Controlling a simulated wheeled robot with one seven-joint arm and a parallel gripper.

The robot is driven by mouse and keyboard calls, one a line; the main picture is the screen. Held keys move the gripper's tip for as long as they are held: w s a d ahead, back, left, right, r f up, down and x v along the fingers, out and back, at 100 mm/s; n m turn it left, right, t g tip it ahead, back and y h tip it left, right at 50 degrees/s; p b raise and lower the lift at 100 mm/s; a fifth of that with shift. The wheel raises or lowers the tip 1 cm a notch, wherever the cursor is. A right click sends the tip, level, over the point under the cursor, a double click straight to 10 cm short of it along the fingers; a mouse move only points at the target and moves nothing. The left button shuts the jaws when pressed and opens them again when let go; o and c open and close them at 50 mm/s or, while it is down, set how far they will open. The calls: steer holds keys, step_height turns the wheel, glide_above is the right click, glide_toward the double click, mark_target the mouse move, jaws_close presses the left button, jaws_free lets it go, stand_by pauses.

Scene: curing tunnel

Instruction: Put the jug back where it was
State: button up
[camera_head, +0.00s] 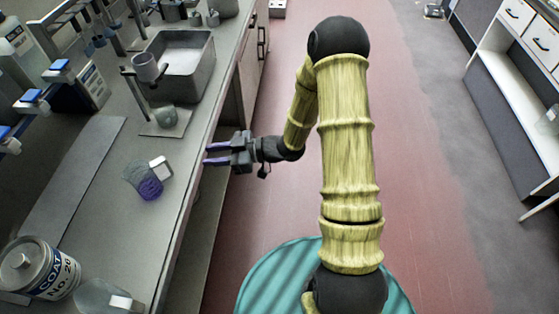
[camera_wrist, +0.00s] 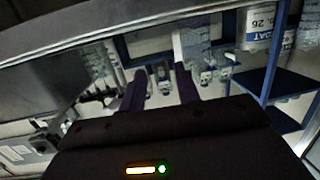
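A clear jug-like vessel with a white block-shaped part and purple at its lower end (camera_head: 149,188) stands on the grey bench, left of my gripper. A second clear vessel with a white part (camera_head: 98,297) is at the bench's near end, partly cut off by the frame. I cannot tell for certain which is the task's jug. My gripper (camera_head: 212,154) is at the bench's front edge, its two purple fingers pointing left over the bench. In the wrist view the fingers (camera_wrist: 160,88) are spread apart with nothing held between them.
The bench (camera_head: 185,215) has a sink-like basin (camera_head: 202,68), a small square mat (camera_head: 150,128) with a round clear piece, a flat grey plate (camera_head: 75,180) and a labelled tin (camera_head: 30,268). Blue-clamped equipment (camera_head: 70,85) lines the back. The red floor (camera_head: 430,200) is clear.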

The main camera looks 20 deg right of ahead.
steer(key=d+r+m+t+h, duration=0.25)
steer(key=d+m+h, duration=0.55)
steer(key=d+h, duration=0.5)
steer(key=s+d+r+m+g+h, duration=0.1)
steer(key=s+r+m+g, duration=0.1)
steer(key=s, duration=0.5)
steer(key=s+d+r+m+g+h, duration=0.1)
steer(key=s+d+r+m+g, duration=0.1)
steer(key=s+m, duration=0.2)
steer(key=s, duration=0.3)
steer(key=shift+d+r+m+g, duration=0.2)
steer(key=shift+r+m+g, duration=0.1)
steer(key=shift+m+g, duration=0.1)
